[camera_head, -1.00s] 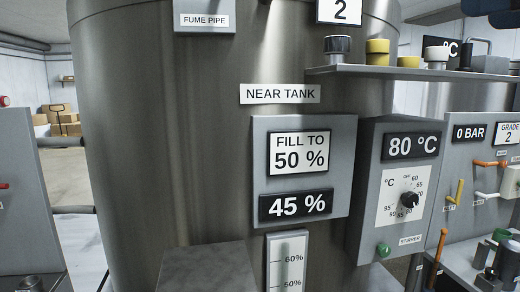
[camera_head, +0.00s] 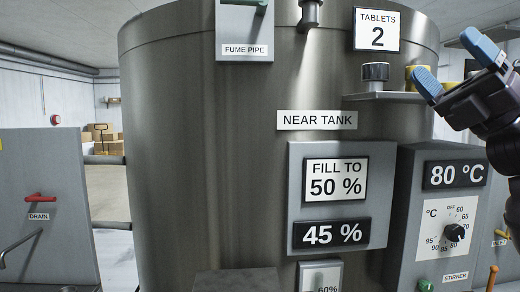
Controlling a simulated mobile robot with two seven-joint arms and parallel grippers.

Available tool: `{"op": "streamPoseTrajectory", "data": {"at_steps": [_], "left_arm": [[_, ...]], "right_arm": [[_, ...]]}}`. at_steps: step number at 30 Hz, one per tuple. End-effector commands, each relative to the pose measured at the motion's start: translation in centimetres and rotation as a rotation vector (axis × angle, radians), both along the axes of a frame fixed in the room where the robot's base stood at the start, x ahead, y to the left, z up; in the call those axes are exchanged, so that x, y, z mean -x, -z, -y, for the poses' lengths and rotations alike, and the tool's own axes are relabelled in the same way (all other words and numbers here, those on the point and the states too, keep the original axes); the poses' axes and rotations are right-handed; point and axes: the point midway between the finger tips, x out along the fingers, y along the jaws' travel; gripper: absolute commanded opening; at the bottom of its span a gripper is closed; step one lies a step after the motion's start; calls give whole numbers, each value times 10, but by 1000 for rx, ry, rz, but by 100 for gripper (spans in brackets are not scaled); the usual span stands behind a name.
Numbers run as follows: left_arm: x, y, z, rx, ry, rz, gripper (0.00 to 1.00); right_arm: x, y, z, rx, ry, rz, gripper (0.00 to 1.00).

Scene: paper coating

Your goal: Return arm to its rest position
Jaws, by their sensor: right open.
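My right gripper (camera_head: 456,72) shows at the upper right, with blue fingertips spread apart and nothing between them. It is in front of the shelf beside the near tank (camera_head: 200,150), and it hides part of the shelf and what stands there. My left gripper is out of view. The tank is a large steel cylinder marked NEAR TANK. Its panel (camera_head: 300,230) reads FILL TO 50 % and 45 %.
A control box (camera_head: 408,215) with a dial reads 80 °C, right of the panel. The shelf (camera_head: 385,97) holds a dark-capped jar (camera_head: 375,75) and yellow-topped ones. A grey panel (camera_head: 45,180) with a red DRAIN handle (camera_head: 40,197) stands at left. Boxes (camera_head: 103,140) lie behind.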

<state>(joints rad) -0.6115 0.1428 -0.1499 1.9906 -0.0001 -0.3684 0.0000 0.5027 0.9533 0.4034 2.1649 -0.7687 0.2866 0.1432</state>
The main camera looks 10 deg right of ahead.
Motion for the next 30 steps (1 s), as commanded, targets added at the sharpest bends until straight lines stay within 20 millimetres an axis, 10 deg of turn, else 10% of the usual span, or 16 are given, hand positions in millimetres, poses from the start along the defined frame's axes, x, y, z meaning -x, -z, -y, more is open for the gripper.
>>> {"op": "streamPoseTrajectory", "data": {"at_steps": [6,15,23,30], "left_arm": [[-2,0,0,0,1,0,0],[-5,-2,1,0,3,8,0],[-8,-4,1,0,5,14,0],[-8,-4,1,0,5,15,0]], "right_arm": [[-81,105,38,-391,-64,-348,80],[-137,279,57,-790,-52,-785,80],[-132,438,43,-1072,-18,-1136,80],[-86,574,8,-1313,4,-1427,80]]}}
